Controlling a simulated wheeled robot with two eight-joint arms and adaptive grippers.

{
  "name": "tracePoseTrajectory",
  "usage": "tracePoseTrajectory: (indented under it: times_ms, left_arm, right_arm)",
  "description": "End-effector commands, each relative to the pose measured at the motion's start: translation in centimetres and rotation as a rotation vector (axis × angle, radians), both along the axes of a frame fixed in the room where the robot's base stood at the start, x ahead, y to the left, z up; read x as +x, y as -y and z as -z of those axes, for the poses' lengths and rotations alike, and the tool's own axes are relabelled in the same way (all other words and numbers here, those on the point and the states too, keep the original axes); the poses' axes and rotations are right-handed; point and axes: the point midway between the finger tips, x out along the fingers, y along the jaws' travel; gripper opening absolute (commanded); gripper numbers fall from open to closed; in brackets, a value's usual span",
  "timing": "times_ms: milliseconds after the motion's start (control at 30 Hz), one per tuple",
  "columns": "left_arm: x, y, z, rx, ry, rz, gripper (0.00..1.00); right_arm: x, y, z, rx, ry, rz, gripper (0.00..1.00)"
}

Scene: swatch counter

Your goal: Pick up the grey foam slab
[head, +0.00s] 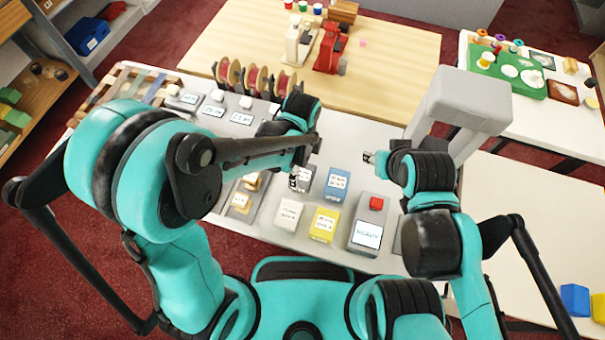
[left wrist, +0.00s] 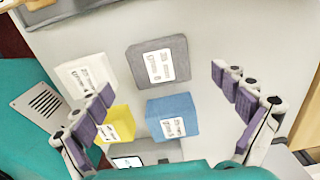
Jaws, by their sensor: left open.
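The grey foam slab (left wrist: 158,62) lies on the counter with a white printed label on top, beyond and between my open left fingers (left wrist: 162,84) in the left wrist view. The fingers do not touch it. In the head view the grey slab (head: 304,181) is partly hidden by my left gripper (head: 298,166), which is above it. A blue slab (left wrist: 172,117) lies close beside the grey one. A white slab (left wrist: 83,72) and a yellow slab (left wrist: 118,122) lie nearby. My right gripper (head: 369,157) is apart from the slabs, its jaws too small to read.
A device with a red button and a READY screen (head: 367,234) stands right of the slabs. Scales (head: 212,109) and spools (head: 258,80) stand at the back left. A grey arch (head: 465,103) stands at the right. Counter between slabs and arch is mostly bare.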

Motion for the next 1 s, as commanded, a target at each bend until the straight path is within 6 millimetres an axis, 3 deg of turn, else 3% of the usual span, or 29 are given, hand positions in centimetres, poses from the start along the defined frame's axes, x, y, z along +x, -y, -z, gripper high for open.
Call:
tracePoseTrajectory:
  times_ms: [400, 633, 833, 1000]
  left_arm:
    - [-0.2, 0.2, 5.5, -0.001, 0.002, -0.003, 0.97]
    - [-0.2, 0.2, 5.5, -0.001, 0.002, -0.003, 0.97]
    - [-0.2, 0.2, 5.5, -0.001, 0.002, -0.004, 0.49]
    - [-0.2, 0.2, 5.5, -0.001, 0.002, -0.004, 0.48]
  right_arm:
    - [0.0, 0.0, 2.8, 0.000, 0.000, 0.000, 0.40]
    - [0.0, 0.0, 2.7, 0.000, 0.000, 0.000, 0.40]
    - [0.0, 0.0, 2.7, 0.000, 0.000, 0.000, 0.40]
    - [0.0, 0.0, 2.7, 0.000, 0.000, 0.000, 0.40]
